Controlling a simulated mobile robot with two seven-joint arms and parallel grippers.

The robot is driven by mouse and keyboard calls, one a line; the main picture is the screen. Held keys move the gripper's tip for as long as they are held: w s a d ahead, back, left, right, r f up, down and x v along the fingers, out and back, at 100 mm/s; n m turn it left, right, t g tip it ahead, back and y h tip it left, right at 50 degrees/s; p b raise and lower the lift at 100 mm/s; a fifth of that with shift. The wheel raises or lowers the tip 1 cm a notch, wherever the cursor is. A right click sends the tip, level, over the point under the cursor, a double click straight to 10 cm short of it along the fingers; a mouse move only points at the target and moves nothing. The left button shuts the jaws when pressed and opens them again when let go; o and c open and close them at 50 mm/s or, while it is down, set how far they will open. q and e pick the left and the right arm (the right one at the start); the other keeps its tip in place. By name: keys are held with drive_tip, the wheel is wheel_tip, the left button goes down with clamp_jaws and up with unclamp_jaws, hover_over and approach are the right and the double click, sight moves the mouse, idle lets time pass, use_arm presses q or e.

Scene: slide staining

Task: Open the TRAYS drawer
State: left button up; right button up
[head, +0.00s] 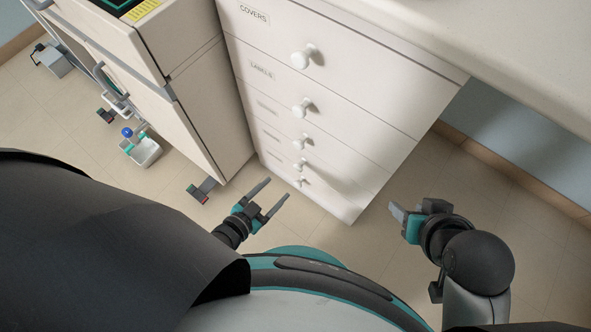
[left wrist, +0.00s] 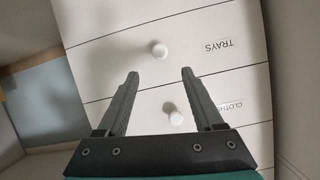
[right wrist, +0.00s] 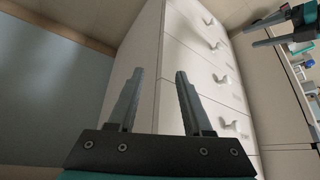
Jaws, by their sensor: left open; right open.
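The TRAYS drawer (left wrist: 110,52) shows in the left wrist view, with its label (left wrist: 217,45) upside down and a round white knob (left wrist: 159,49). The drawer front looks flush, so it is shut. My left gripper (left wrist: 160,73) is open and empty; the knob appears just beyond and between its fingertips, with no contact visible. In the head view my left gripper (head: 277,188) is low in front of the white drawer cabinet (head: 365,170). The lower labels there are too small to read. My right gripper (head: 395,212) is open and empty, right of the cabinet.
A CLOTHS drawer with its own knob (left wrist: 175,115) adjoins the TRAYS drawer. COVERS (head: 253,14) and LABELS (head: 262,69) drawers are higher up. Another cabinet (head: 200,100) stands close on the left. A white worktop (head: 480,40) extends right; the floor below it is clear.

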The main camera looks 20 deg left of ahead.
sight(297, 169)
use_arm(q)
drive_tip(key=b+x, duration=0.2)
drive_tip(key=x, duration=0.4)
drive_tip(key=shift+b, duration=0.4)
drive_tip(key=shift+b+x, duration=0.4)
drive_tip(key=shift+x, duration=0.4)
drive_tip(key=shift+b+x, duration=0.55)
drive_tip(key=shift+x, duration=0.4)
drive_tip(key=shift+b+x, duration=0.45)
drive_tip(key=shift+x, duration=0.35)
use_arm(e)
drive_tip(key=w+a+r+t+y, duration=0.3)
drive_tip(key=a+t+y, duration=0.2)
drive_tip(key=a+t, duration=0.4)
drive_tip(key=shift+w+a+t, duration=0.15)
drive_tip(key=shift+a+t, duration=0.1)
drive_tip(key=shift+t, duration=0.35)
use_arm(q)
clamp_jaws()
